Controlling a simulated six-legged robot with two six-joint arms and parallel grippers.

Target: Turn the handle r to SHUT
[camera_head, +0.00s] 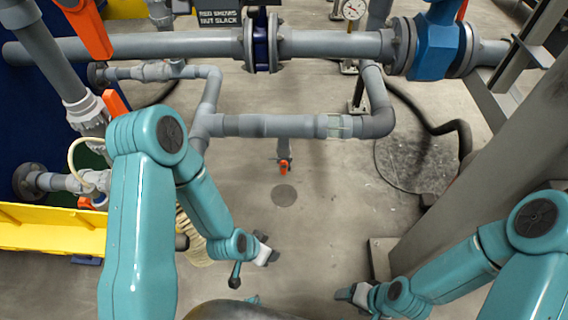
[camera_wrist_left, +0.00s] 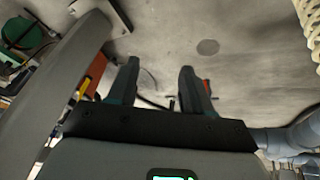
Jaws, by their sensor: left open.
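Several orange or red handles show in the head view, and no label tells which is handle r. A long orange handle (camera_head: 90,28) stands at the upper left, with another orange handle (camera_head: 115,104) below it. A small orange handle (camera_head: 284,168) hangs under the middle pipe. A red handle (camera_head: 462,9) shows in part above the blue valve (camera_head: 436,48). My left gripper (camera_head: 267,252) is open and empty above the floor, below the small handle and apart from it; its spread fingers show in the left wrist view (camera_wrist_left: 160,80). My right gripper (camera_head: 348,293) is low at the right, away from all handles.
Grey pipes (camera_head: 270,126) cross the upper half. A yellow beam (camera_head: 45,230) lies at the left, and a grey steel column (camera_head: 480,150) slants at the right. A dark hose (camera_head: 440,128) curves across the floor. The middle floor is clear around a round cover (camera_head: 284,195).

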